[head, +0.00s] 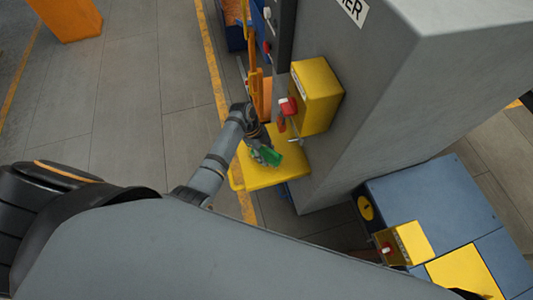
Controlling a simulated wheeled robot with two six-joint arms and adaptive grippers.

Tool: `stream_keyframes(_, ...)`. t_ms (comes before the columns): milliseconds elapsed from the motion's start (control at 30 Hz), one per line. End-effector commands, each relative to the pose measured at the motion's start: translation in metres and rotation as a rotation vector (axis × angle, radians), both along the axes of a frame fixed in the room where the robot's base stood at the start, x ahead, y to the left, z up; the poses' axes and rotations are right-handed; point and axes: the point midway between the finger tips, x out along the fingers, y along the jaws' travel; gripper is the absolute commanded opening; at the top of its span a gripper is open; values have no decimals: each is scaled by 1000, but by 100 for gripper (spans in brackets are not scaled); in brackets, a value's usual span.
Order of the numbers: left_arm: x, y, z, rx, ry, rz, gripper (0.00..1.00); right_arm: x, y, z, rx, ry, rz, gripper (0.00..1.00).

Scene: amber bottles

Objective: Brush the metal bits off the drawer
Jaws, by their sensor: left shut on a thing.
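The yellow drawer (288,173) juts out from the foot of the grey machine. My left gripper (261,146) is over the drawer's back left part, shut on a green brush (271,155). The brush is tilted and low over the drawer; I cannot tell whether it touches the surface. The metal bits are too small to make out, and the gripper and brush hide part of the drawer. My right gripper is not in view.
A yellow box (316,95) with a red part (288,106) sits just above the drawer. An orange upright (256,90) stands behind my gripper. The grey machine (375,110) blocks the right. A blue cabinet (430,208) stands lower right.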

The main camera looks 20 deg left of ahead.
Motion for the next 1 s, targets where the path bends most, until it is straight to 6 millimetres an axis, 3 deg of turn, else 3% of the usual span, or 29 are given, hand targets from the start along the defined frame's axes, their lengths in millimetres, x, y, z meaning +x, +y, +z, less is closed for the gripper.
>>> stream_keyframes(1000, 5, 3, -18, 2, -2, -1, 9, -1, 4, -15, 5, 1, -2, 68)
